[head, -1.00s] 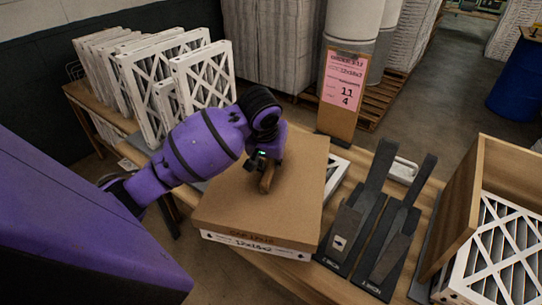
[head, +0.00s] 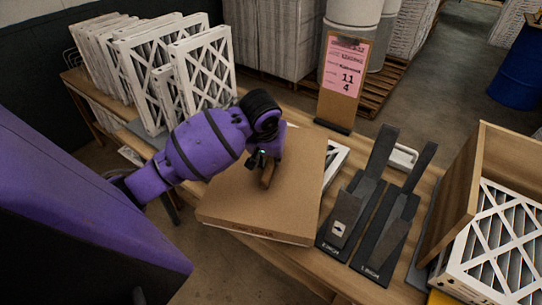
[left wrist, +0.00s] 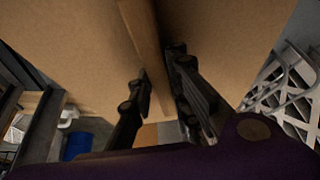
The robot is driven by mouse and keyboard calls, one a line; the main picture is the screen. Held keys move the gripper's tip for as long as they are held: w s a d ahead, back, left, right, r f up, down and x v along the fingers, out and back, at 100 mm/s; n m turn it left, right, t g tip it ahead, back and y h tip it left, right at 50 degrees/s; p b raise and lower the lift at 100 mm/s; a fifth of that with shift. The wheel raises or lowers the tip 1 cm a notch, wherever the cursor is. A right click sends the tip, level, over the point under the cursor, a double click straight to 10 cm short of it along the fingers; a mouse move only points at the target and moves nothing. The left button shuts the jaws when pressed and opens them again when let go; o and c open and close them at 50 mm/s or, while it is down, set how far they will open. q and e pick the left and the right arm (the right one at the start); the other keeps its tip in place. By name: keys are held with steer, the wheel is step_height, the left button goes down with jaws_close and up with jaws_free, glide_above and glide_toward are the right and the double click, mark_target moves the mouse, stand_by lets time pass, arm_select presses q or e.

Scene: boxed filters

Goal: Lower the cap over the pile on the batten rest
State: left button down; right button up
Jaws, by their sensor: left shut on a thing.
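The cap (head: 285,195) is a flat brown cardboard lid with a wooden bar handle (head: 267,178) on top. It sits about level over the near part of the bench. My left gripper (head: 262,164) is shut on the handle from above; in the left wrist view the fingers (left wrist: 158,78) straddle the handle (left wrist: 138,22). The cap's brown front side faces me, and no pile shows below it. A white filter edge (head: 337,160) shows just past the cap's right side. The batten rest is hidden, and I cannot tell whether the cap touches what is under it. My right gripper is out of view.
Two dark angled stands (head: 342,225) are close to the cap's right. A wooden box (head: 452,200) holding filters is farther right. A clipboard with a pink sheet (head: 345,75) stands behind. White filters (head: 205,75) stand in a row at the back left.

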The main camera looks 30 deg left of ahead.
arm_select(q)
steer(key=c, duration=1.6)
jaws_free()
steer(key=shift+o, duration=0.2)
steer(key=v, duration=1.2)
